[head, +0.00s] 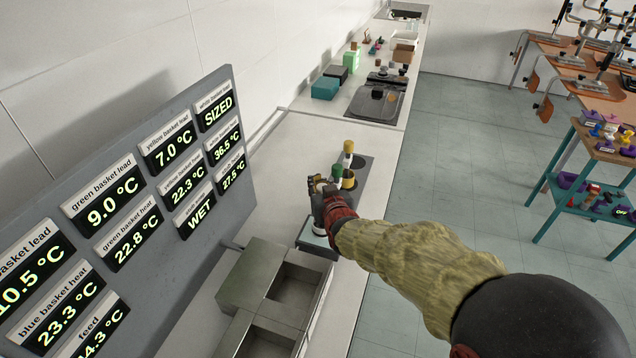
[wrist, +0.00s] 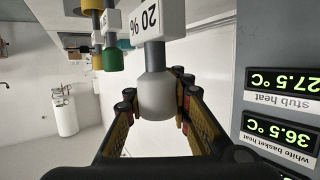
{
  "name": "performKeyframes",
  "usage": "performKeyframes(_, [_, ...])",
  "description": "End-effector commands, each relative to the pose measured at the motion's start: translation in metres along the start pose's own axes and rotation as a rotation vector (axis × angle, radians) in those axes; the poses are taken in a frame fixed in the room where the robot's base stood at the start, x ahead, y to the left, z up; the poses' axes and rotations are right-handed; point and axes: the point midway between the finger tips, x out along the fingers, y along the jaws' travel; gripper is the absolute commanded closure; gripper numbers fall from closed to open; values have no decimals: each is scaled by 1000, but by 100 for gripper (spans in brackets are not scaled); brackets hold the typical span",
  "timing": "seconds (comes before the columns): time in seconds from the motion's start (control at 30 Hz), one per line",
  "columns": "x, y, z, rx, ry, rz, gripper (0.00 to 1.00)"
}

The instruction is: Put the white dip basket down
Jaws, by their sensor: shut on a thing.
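The white dip basket shows in the wrist view as a pale rounded knob (wrist: 157,97) on a grey stem under a white block (wrist: 158,20) marked "20 %". My gripper (wrist: 156,92) has its fingers on both sides of the knob and is shut on it. In the head view my gripper (head: 326,200) is over the counter, by the small grey-green box, and its fingers hide most of the white basket. What lies directly beneath the basket is hidden.
Green-knobbed (head: 337,171) and yellow-knobbed (head: 348,147) baskets stand close beyond my gripper. A grey readout board (head: 150,170) rises at left; its white basket lead reads "SIZED". An open grey metal basin (head: 290,290) is nearer. Farther counter holds a dark appliance (head: 377,97).

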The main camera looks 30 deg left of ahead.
Motion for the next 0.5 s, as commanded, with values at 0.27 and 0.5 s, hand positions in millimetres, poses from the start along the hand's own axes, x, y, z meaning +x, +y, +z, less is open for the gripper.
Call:
performKeyframes(0.27, [0,0,2,0,-1,0,75])
performKeyframes(0.5, [0,0,2,0,-1,0,62])
